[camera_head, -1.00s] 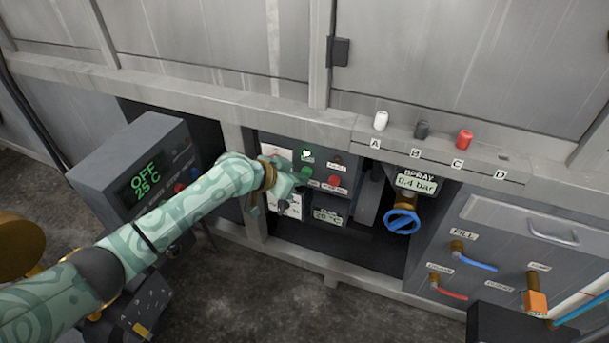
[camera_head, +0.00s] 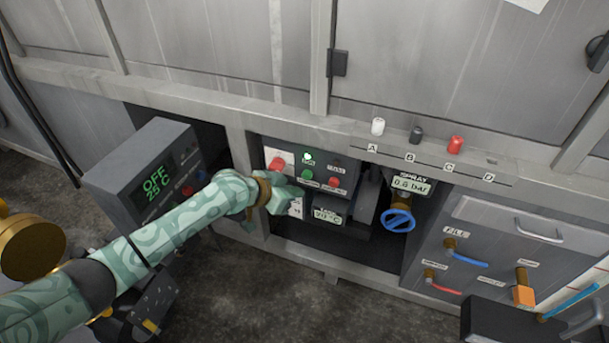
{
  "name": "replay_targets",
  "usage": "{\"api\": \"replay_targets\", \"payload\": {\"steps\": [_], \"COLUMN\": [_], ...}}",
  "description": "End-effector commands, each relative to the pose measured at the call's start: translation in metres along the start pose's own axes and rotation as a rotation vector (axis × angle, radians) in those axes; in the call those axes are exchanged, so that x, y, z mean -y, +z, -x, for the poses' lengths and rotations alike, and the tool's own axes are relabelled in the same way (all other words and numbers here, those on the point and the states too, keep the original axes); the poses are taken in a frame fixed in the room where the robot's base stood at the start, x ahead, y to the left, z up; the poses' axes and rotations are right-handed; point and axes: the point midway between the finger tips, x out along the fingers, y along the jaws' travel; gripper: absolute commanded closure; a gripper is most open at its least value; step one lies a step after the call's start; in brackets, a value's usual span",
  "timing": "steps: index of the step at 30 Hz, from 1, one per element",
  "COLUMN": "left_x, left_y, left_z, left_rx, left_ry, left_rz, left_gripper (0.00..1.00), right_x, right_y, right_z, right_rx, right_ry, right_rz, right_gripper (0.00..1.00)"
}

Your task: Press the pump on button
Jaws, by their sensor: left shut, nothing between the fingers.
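The grey control panel (camera_head: 322,163) sits in the recess under the tank ledge. It carries a lit green lamp (camera_head: 308,157), a green button (camera_head: 307,173) just below it and a red button (camera_head: 334,182) to the right. The small labels are too blurred to read surely. My left gripper (camera_head: 296,194) is shut and empty, in front of the panel's lower left part, below and left of the green button. It looks apart from the button and hides some of the lower panel. My right gripper is not in view.
A red knob (camera_head: 277,164) on a pale plate is left of the lamp. A grey box (camera_head: 150,185) reads OFF, 25 C. The spray display (camera_head: 410,186) reads 0.6 bar above a blue valve wheel (camera_head: 398,221). White, dark and red pegs stand on the ledge (camera_head: 300,110).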

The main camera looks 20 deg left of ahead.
Motion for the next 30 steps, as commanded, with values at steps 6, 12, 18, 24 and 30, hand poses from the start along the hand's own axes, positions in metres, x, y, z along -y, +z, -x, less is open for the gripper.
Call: {"api": "replay_targets", "payload": {"steps": [6, 12, 18, 24, 30], "left_x": [-0.010, -0.013, -0.013, -0.013, -0.013], "left_y": [0.007, 0.013, 0.013, 0.013, 0.013], "left_z": [0.016, 0.017, 0.017, 0.017, 0.017], "left_rx": [-0.001, 0.000, 0.001, 0.001, 0.001], "left_ry": [-0.001, 0.000, 0.000, 0.000, 0.000], "left_rz": [-0.003, -0.002, -0.001, -0.001, -0.001], "left_gripper": [1.00, 1.00, 1.00, 1.00, 1.00], "right_x": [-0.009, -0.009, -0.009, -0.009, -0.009], "right_y": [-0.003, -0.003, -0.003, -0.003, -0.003], "right_z": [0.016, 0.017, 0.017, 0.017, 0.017], "right_rx": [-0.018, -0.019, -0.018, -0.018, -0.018], "right_ry": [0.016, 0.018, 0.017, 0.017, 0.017], "right_rz": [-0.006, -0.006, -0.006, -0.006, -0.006], "right_gripper": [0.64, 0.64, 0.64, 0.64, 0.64]}}
